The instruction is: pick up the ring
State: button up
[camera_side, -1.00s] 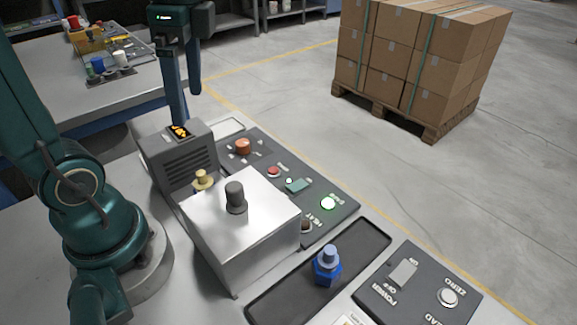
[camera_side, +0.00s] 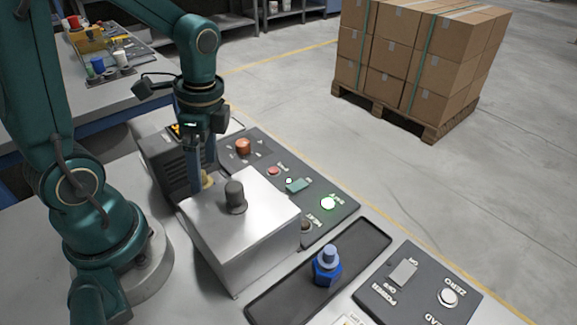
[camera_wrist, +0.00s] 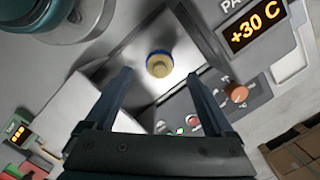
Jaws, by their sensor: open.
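I see no separate ring for certain. A tan, brass-like knob (camera_side: 208,181) stands on the metal box (camera_side: 245,215), near its back left corner. In the wrist view the knob (camera_wrist: 158,65) is round, with a dark blue band around its edge; I cannot tell whether that band is a loose ring. My gripper (camera_side: 203,172) points down at this knob, and its fingers partly hide it in the side view. In the wrist view my gripper (camera_wrist: 154,75) is open, with the knob seen between and just beyond the fingertips. Contact is not visible.
A vented housing (camera_side: 175,170) stands close behind. A control panel (camera_side: 335,206) lies to the right. A dark tray (camera_side: 285,292) holds a blue hexagonal piece (camera_side: 327,268) with a paler peg.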

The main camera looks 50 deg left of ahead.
jog(key=shift+s+a+f, duration=0.15)
jog(key=shift+f, duration=1)
jog(key=shift+s+a+f, duration=0.1)
jog(key=shift+s+f, duration=0.05)
jog(key=shift+f, duration=1)
jog(key=shift+c, duration=0.3)
grip_shut()
jog(key=shift+r, duration=0.1)
